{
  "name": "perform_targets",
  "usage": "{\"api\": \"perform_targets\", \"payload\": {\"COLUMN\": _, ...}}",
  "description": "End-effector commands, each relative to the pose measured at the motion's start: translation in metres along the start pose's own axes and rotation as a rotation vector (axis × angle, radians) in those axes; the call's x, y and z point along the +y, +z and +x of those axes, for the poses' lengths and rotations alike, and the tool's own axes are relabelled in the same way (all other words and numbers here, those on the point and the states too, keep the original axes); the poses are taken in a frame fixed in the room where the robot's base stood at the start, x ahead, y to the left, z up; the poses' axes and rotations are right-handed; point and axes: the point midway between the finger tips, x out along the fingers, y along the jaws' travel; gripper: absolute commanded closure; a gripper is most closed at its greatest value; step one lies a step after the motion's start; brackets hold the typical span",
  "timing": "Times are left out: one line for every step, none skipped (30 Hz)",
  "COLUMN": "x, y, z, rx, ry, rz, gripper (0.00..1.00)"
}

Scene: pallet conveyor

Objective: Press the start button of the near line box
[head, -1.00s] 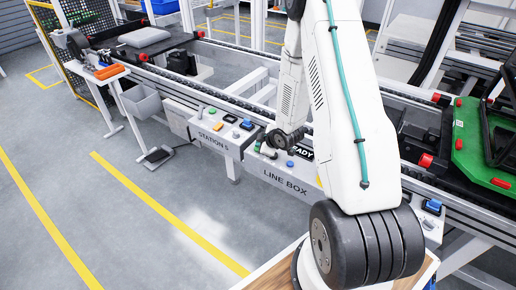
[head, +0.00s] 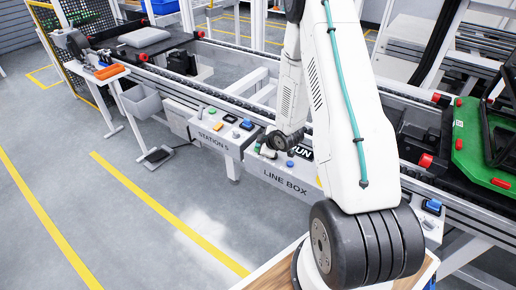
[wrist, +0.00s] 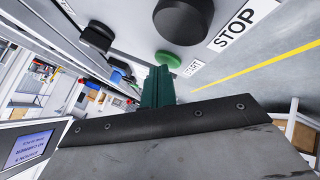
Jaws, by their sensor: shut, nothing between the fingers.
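The near line box (head: 285,180), lettered LINE BOX, is partly hidden behind my arm in the head view. Its lit display (head: 300,152) is partly covered; the letters "UN" show. In the wrist view the round green start button (wrist: 168,59) sits beside a START label (wrist: 192,69). My gripper (wrist: 158,80) is shut and empty, its dark green fingers pointing at that button. The fingertips overlap the button's edge and appear to be at or very near it; I cannot tell whether they press it.
A large dark round button (wrist: 183,18) is close to the green one, by a STOP label (wrist: 242,24). A black knob (wrist: 98,36) stands on the other side. The STATION 5 box (head: 213,135) adjoins left in the head view. A green pallet (head: 480,150) is at right.

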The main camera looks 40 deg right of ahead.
Motion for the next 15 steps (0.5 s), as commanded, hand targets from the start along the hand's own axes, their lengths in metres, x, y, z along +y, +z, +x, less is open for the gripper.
{"api": "perform_targets", "payload": {"x": 0.001, "y": -0.001, "z": -0.001, "rx": 0.0, "ry": 0.0, "rz": 0.0, "gripper": 1.0}}
{"api": "perform_targets", "payload": {"x": 0.001, "y": -0.001, "z": -0.002, "rx": 0.0, "ry": 0.0, "rz": 0.0, "gripper": 1.0}}
{"api": "perform_targets", "payload": {"x": 0.002, "y": -0.002, "z": -0.003, "rx": 0.0, "ry": 0.0, "rz": -0.001, "gripper": 1.0}}
{"api": "perform_targets", "payload": {"x": 0.003, "y": -0.003, "z": -0.004, "rx": 0.0, "ry": 0.0, "rz": -0.001, "gripper": 1.0}}
{"api": "perform_targets", "payload": {"x": 0.004, "y": -0.004, "z": -0.005, "rx": 0.0, "ry": 0.001, "rz": -0.001, "gripper": 1.0}}
{"api": "perform_targets", "payload": {"x": 0.006, "y": -0.005, "z": -0.007, "rx": 0.0, "ry": 0.001, "rz": -0.001, "gripper": 1.0}}
{"api": "perform_targets", "payload": {"x": 0.006, "y": -0.006, "z": -0.008, "rx": 0.0, "ry": 0.001, "rz": -0.001, "gripper": 1.0}}
{"api": "perform_targets", "payload": {"x": 0.007, "y": -0.007, "z": -0.01, "rx": 0.0, "ry": 0.001, "rz": -0.001, "gripper": 1.0}}
{"api": "perform_targets", "payload": {"x": 0.008, "y": -0.008, "z": -0.011, "rx": 0.0, "ry": 0.001, "rz": 0.0, "gripper": 1.0}}
{"api": "perform_targets", "payload": {"x": 0.009, "y": -0.009, "z": -0.012, "rx": 0.0, "ry": 0.001, "rz": 0.0, "gripper": 1.0}}
{"api": "perform_targets", "payload": {"x": 0.009, "y": -0.009, "z": -0.013, "rx": 0.0, "ry": 0.001, "rz": 0.0, "gripper": 1.0}}
{"api": "perform_targets", "payload": {"x": 0.009, "y": -0.009, "z": -0.013, "rx": 0.0, "ry": 0.001, "rz": 0.0, "gripper": 1.0}}
{"api": "perform_targets", "payload": {"x": 0.009, "y": -0.009, "z": -0.013, "rx": 0.0, "ry": 0.0, "rz": 0.0, "gripper": 1.0}}
{"api": "perform_targets", "payload": {"x": 0.009, "y": -0.009, "z": -0.013, "rx": 0.0, "ry": 0.0, "rz": 0.001, "gripper": 1.0}}
{"api": "perform_targets", "payload": {"x": 0.009, "y": -0.009, "z": -0.013, "rx": 0.0, "ry": 0.0, "rz": 0.001, "gripper": 1.0}}
